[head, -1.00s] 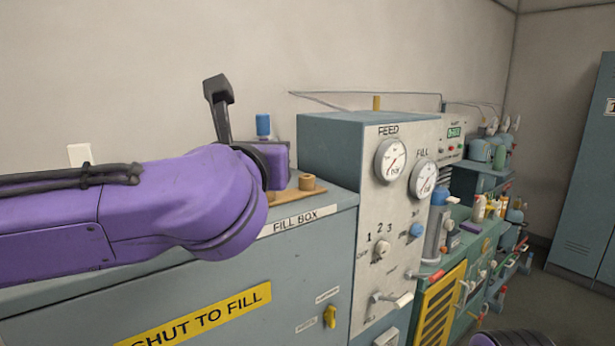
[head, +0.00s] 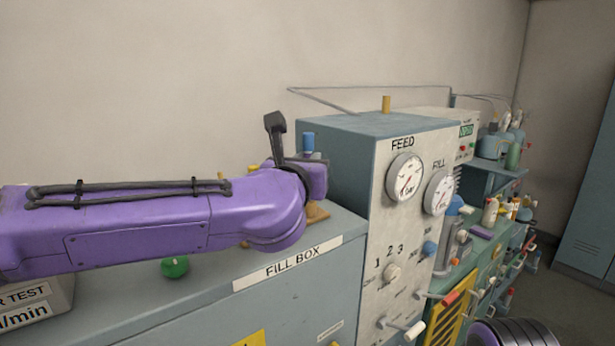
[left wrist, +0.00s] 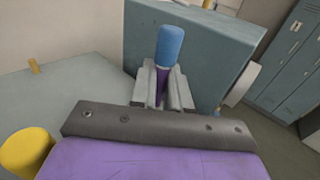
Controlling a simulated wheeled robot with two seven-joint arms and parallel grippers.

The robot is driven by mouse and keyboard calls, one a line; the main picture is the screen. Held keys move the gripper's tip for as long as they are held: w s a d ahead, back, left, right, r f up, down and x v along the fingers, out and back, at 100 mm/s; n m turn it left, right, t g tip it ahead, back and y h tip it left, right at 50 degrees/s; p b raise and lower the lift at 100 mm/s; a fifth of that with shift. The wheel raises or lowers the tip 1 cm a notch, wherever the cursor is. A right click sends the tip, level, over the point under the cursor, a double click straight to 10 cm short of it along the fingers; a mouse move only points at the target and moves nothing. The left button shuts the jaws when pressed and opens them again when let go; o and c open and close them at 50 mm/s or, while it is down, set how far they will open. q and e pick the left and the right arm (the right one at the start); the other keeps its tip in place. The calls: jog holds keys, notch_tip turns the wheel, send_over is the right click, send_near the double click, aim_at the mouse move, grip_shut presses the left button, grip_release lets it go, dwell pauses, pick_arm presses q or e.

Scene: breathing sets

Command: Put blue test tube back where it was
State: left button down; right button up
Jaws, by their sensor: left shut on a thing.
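The blue test tube (head: 308,142) stands upright past my left wrist, close to the side of the feed panel. In the left wrist view my left gripper (left wrist: 163,95) is shut on the tube (left wrist: 170,45), with its blue top sticking out above the fingers. The wooden holder (head: 317,213) sits on the fill box below and is mostly hidden behind my wrist. I cannot see the tube's lower end or whether it touches the holder. My right gripper is not in view.
The feed panel (head: 345,170) rises just right of the tube. A green ball-shaped knob (head: 174,267) sits on the fill box top (head: 225,262). A yellow cylinder (left wrist: 25,152) shows at the lower left in the left wrist view. A crowded bench lies farther right.

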pick_arm(q)
jog(key=f, duration=0.3)
jog(key=shift+s+a, duration=0.15)
jog(key=shift+s, duration=0.2)
jog(key=shift+s+f, duration=0.2)
jog(key=shift+f, duration=0.3)
jog(key=c, duration=1.1)
grip_release()
jog(key=shift+w, duration=0.15)
jog(key=shift+c, duration=0.2)
jog(key=shift+o, duration=0.3)
jog(key=shift+w+f, duration=0.15)
jog(key=shift+w, duration=0.45)
jog(key=shift+s+r, duration=0.25)
jog(key=shift+s, duration=0.05)
jog(key=b+v, duration=0.4)
jog(key=v, duration=0.8)
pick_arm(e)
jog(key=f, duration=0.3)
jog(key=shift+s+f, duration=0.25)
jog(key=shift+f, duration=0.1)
pick_arm(q)
jog(key=shift+o, duration=0.3)
